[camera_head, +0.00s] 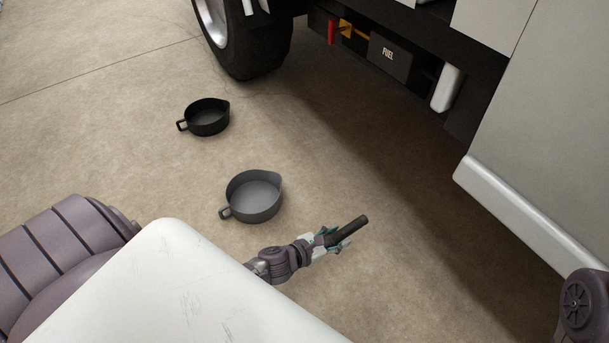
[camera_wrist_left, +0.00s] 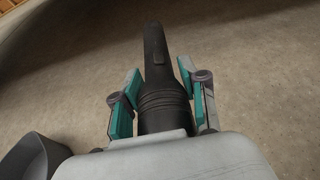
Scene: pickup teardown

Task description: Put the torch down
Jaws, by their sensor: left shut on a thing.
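The torch (camera_head: 350,228) is a dark, slim cylinder held in my left gripper (camera_head: 332,238), its far end pointing up and right in the head view. It hangs above the concrete floor; the exact height is hard to tell. In the left wrist view the torch (camera_wrist_left: 156,75) sits between the two teal-padded fingers of my left gripper (camera_wrist_left: 160,100), which are shut around its ribbed part. Its narrower end points away from the wrist. My right gripper is not in view; a dark joint of mine shows at the right edge of the head view.
A grey pan (camera_head: 254,208) stands on the floor left of my gripper, with a black pan (camera_head: 208,130) farther back. The pickup's tyre (camera_head: 250,45), fuel box (camera_head: 389,60) and white side panel (camera_head: 540,140) bound the back and right. Bare floor (camera_head: 390,270) lies between.

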